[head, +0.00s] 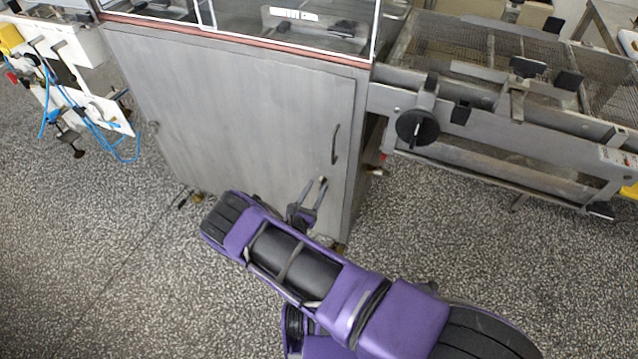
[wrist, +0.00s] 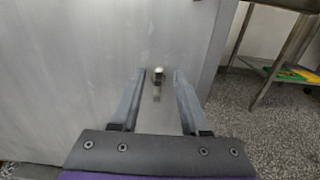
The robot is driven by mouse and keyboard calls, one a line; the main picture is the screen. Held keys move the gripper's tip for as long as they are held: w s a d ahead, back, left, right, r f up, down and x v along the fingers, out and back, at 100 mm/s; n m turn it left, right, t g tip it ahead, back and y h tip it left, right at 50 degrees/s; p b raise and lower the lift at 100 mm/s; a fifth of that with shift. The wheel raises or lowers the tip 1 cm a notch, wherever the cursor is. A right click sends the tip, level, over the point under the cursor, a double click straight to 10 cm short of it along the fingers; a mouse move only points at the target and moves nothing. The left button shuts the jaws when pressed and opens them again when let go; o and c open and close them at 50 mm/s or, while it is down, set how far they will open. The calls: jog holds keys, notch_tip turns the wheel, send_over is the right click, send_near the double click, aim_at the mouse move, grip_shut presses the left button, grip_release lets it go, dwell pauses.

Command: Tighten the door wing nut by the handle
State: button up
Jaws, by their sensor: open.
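The grey metal cabinet door (head: 240,110) has a dark curved handle (head: 336,145) near its right edge. A small metal fastener, which looks like the wing nut (wrist: 158,73), sticks out of the door below the handle; its wings are too small to make out. My gripper (head: 314,186) is in front of the lower right of the door. In the wrist view my gripper (wrist: 159,76) is open, with the fastener showing between its fingertips and a gap on each side. I cannot tell how far the tips are from the door.
A conveyor frame with a black handwheel (head: 418,127) stands right of the cabinet. A metal stand leg (wrist: 272,65) is at the right in the wrist view. A white machine with blue hoses (head: 95,115) is at the far left. The speckled floor (head: 130,270) in front is clear.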

aim_at(322, 183)
jog(key=shift+x, duration=1.5)
jog(key=shift+c, duration=0.3)
grip_shut()
